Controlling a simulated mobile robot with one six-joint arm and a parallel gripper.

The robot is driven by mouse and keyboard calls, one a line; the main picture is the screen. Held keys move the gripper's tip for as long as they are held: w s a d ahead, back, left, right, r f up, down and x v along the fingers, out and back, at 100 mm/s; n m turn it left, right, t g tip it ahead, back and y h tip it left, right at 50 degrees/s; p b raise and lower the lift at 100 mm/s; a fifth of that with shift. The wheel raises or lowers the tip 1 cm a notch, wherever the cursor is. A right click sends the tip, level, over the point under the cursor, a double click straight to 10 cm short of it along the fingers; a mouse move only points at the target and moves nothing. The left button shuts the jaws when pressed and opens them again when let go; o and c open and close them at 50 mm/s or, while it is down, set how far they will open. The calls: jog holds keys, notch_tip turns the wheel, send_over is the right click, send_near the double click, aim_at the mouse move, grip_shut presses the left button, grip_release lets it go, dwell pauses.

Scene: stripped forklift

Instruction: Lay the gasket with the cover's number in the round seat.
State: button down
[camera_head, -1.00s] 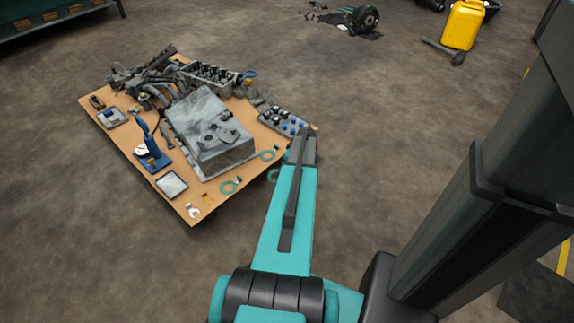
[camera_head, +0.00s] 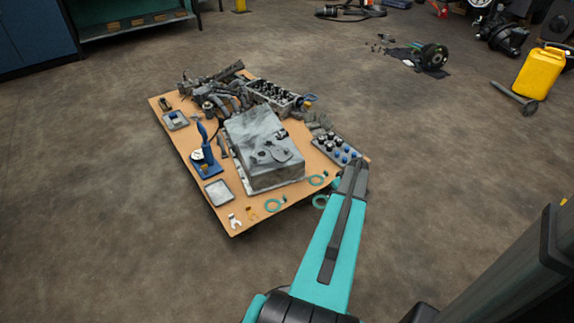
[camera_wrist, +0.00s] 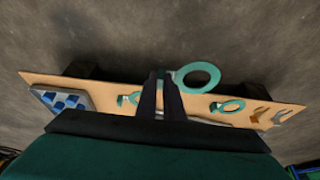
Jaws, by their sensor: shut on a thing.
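My gripper (camera_wrist: 162,84) is shut on a teal ring gasket (camera_wrist: 213,78), held by its tab, above the front edge of the board. The held gasket (camera_head: 314,202) also shows in the head view beside my arm, which hides most of the gripper. Two other teal gaskets lie on the board, one left (camera_head: 268,206) and one right (camera_head: 311,181). The grey metal housing (camera_head: 275,180) stands mid-board, with a rounded raised part (camera_head: 280,151) on its flat top. I cannot read any number or make out the round seat.
The tan board (camera_head: 237,221) also holds a blue tool stand (camera_head: 208,168), a grey tray (camera_head: 219,193), a tray of blue and dark pieces (camera_head: 340,150) and engine parts (camera_head: 215,92). A yellow can (camera_head: 538,74) stands far right.

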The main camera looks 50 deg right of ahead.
jog(key=w+a+r+n, duration=0.1)
jog(key=w+a+r, duration=0.6)
jog(key=w+a, duration=0.3)
jog(key=w+a+r+n, duration=0.1)
jog(key=w+a+r, duration=0.6)
jog(key=w, duration=0.6)
jog(key=w+a+r+n, duration=0.1)
jog(key=w+a+r, duration=0.6)
jog(key=w+a, duration=0.3)
jog(key=w+a+r+y, duration=0.1)
jog(key=w+a+r, duration=0.4)
jog(key=a, duration=0.4)
jog(key=w+a+r, duration=0.4)
jog(key=a+r, duration=0.2)
jog(key=a, duration=0.4)
jog(key=a+r, duration=0.5)
jog(key=a, duration=0.6)
jog(key=a+r+n, duration=0.1)
jog(key=a+r, duration=0.4)
jog(key=a, duration=0.6)
jog(key=shift+w, duration=0.25)
